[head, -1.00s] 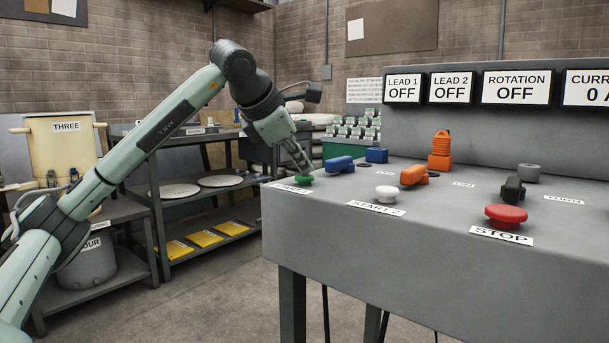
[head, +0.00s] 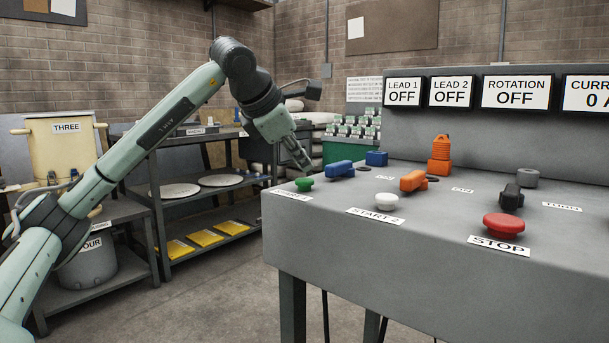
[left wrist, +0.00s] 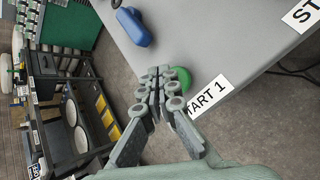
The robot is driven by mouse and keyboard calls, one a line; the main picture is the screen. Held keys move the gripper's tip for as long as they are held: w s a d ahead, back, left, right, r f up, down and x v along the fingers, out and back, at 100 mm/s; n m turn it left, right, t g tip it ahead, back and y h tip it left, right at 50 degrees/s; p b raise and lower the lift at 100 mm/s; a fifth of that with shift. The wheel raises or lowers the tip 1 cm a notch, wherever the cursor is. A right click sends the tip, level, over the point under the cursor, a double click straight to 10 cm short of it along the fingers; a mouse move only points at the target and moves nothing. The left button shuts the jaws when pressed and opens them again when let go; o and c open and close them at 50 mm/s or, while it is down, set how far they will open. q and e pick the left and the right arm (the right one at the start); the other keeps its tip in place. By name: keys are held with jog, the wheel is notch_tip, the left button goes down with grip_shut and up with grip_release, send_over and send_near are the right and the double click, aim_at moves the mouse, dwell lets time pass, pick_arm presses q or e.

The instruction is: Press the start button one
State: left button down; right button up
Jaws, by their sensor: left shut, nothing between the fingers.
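The green start button one (head: 304,185) sits at the console's left front corner, behind its START 1 label, which is read clearly in the left wrist view (left wrist: 207,96). My left gripper (head: 305,167) is shut and empty, with its fingertips pointing down just above the green button; a small gap shows between them. In the left wrist view the shut fingers (left wrist: 159,78) partly cover the green button (left wrist: 183,77). The LEAD 1 (head: 403,91), LEAD 2 (head: 452,91) and ROTATION (head: 515,91) displays read OFF. My right gripper is not in view.
On the grey console (head: 420,262) are a white START 2 button (head: 387,202), a red STOP button (head: 503,226), a blue handle (head: 340,169), an orange handle (head: 413,180) and a black knob (head: 511,197). A shelf rack (head: 205,190) stands behind at left.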

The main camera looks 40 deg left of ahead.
aim_at(303, 180)
pick_arm(q)
notch_tip(303, 180, up, 5)
jog(key=p, duration=0.5)
dwell(0.3)
dwell(0.4)
